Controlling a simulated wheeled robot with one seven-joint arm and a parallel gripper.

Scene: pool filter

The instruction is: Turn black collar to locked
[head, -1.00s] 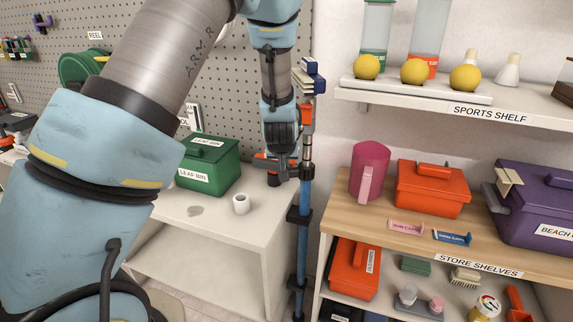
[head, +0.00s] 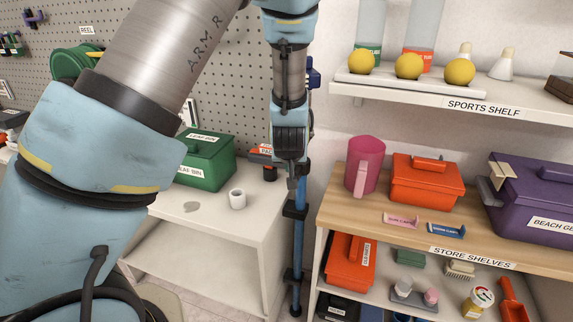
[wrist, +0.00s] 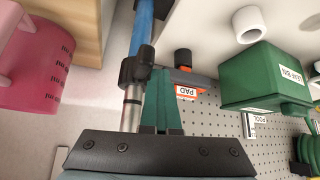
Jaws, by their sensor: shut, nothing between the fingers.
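A black collar (wrist: 133,70) sits on an upright pole, between its blue tube (wrist: 144,28) and silver tube (wrist: 131,112), with a rounded black lug on one side. In the wrist view, the closed teal fingers of my gripper (wrist: 160,74) are beside the collar, to its right, with nothing between them. I cannot tell whether they touch it. In the head view, my gripper (head: 293,180) is in front of the pole and hides the collar; the blue tube (head: 299,240) shows below. I cannot read any lock mark.
An orange piece labelled PAD (wrist: 187,91) is close behind the fingers. A green leaf bin (head: 206,165) and a white ring (head: 237,199) are on the white bench to the left. Store shelves (head: 400,215) with a pink pitcher (head: 366,165) stand close on the right.

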